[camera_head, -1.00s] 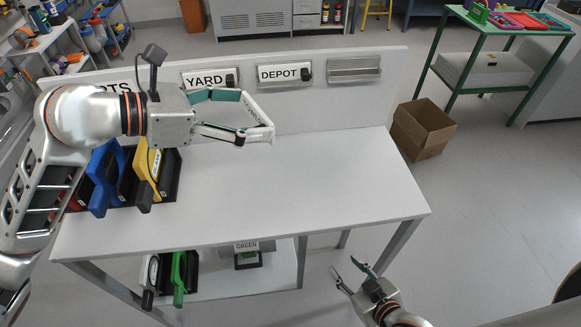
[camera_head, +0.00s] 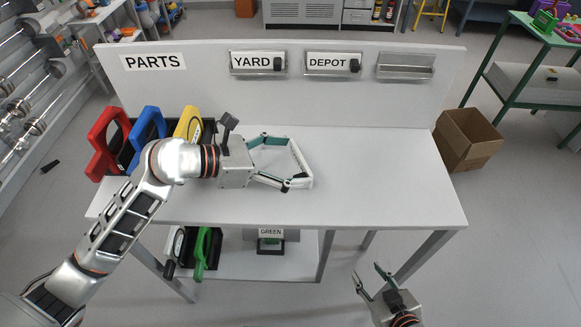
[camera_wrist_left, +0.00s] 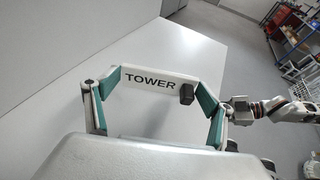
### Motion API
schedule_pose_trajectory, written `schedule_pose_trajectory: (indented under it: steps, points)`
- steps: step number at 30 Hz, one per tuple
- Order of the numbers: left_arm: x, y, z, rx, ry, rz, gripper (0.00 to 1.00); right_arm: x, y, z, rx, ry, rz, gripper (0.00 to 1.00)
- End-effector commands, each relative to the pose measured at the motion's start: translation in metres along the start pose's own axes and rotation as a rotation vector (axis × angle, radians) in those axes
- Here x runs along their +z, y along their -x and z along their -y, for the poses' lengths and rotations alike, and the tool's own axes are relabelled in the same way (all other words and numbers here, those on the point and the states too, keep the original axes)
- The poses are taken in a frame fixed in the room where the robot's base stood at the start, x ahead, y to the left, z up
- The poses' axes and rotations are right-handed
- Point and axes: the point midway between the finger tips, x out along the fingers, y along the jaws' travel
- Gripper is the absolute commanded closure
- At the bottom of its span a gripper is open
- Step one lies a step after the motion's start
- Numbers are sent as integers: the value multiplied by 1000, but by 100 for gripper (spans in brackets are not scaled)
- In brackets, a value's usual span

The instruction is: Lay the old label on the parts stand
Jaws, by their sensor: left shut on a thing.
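The label (camera_wrist_left: 150,79), a white plate reading TOWER with a dark knob, is held between the fingers of my left gripper (camera_wrist_left: 158,92) in the left wrist view. In the head view, my left gripper (camera_head: 297,163) is over the middle of the white stand (camera_head: 380,190), whose back panel reads PARTS (camera_head: 153,62). The label (camera_head: 301,158) shows there as a narrow white strip at the fingertips. I cannot tell whether it touches the top. My right gripper (camera_head: 369,281) is open and empty in front of the stand.
The back panel carries the YARD plate (camera_head: 257,63), the DEPOT plate (camera_head: 332,63) and an empty metal holder (camera_head: 406,66). Red (camera_head: 103,145), blue (camera_head: 147,135) and yellow (camera_head: 189,124) blowers stand at the top's left. The top's right side is clear. A cardboard box (camera_head: 468,140) is right of the stand.

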Motion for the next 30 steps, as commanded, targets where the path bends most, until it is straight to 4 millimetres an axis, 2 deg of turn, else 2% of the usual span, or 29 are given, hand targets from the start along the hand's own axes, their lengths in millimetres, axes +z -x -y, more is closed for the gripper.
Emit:
schedule_pose_trajectory:
  steps: [1, 6, 18, 19, 20, 30]
  points:
    - [-10, -4, 1, -2, 6, -1, 39, 2, -1, 0, 0, 0, 1, 60]
    - [-25, -10, 0, -1, 4, -1, 39, 5, -2, 1, -1, -1, 3, 60]
    - [-29, -12, 0, 0, 1, -1, 39, 5, -3, 1, -1, -1, 1, 60]
    - [-28, -12, 0, 0, 1, -1, 10, 4, -2, 1, 0, -1, 1, 60]
    - [-28, -12, 0, 0, 1, -1, 2, 4, -2, 1, 0, -1, 1, 60]
    - [-27, -11, 0, 0, 1, 0, 1, 4, -2, 1, 0, -1, 0, 60]
